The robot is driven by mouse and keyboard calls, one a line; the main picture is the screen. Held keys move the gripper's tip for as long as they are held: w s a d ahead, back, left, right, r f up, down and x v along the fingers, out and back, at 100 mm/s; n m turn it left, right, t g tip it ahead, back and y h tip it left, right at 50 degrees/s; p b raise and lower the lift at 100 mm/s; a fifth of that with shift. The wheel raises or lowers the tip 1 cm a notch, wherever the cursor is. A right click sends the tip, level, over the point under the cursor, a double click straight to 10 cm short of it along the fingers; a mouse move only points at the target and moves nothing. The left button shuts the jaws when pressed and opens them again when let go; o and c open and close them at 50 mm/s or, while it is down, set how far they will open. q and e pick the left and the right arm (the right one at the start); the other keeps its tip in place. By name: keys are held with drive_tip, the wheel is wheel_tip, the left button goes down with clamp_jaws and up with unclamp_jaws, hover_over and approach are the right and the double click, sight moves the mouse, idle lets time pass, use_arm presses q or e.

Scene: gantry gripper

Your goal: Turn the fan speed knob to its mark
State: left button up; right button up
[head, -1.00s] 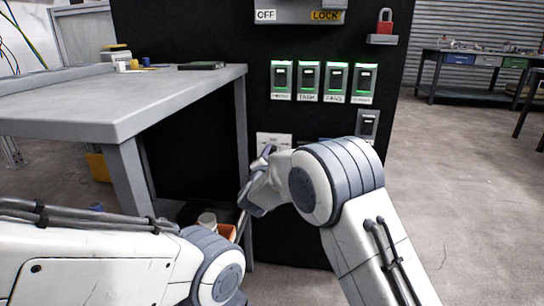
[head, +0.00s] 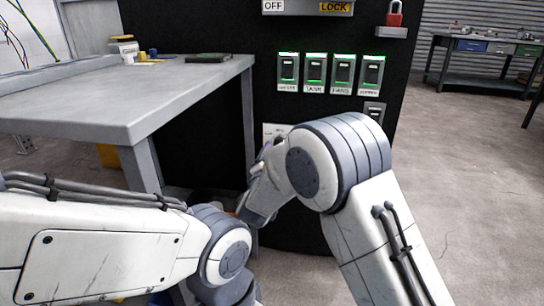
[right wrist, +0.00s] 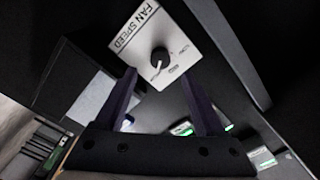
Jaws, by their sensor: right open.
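The fan speed plate (right wrist: 140,38) is white with "FAN SPEED" lettering and appears tilted in the right wrist view. Its round black knob (right wrist: 160,56) has a white pointer line aimed toward the picture bottom. Small dark markings lie right of the knob, too small to read. My right gripper (right wrist: 159,75) is open, its two dark fingers apart on either side of the knob's line; I see no contact. In the head view only a strip of the plate (head: 273,130) shows; my right arm hides the knob. My left gripper is out of view.
Lit green switches (head: 315,72) sit in a row on the black cabinet above the plate, with another switch (head: 375,112) at right. A red padlock (head: 393,17) hangs higher. A grey workbench (head: 130,95) stands close on the left. Open floor (head: 460,180) lies right.

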drive_tip(key=s, duration=0.3)
drive_tip(key=s+p, duration=0.1)
drive_tip(key=shift+s+a, duration=0.15)
drive_tip(key=shift+a, duration=0.2)
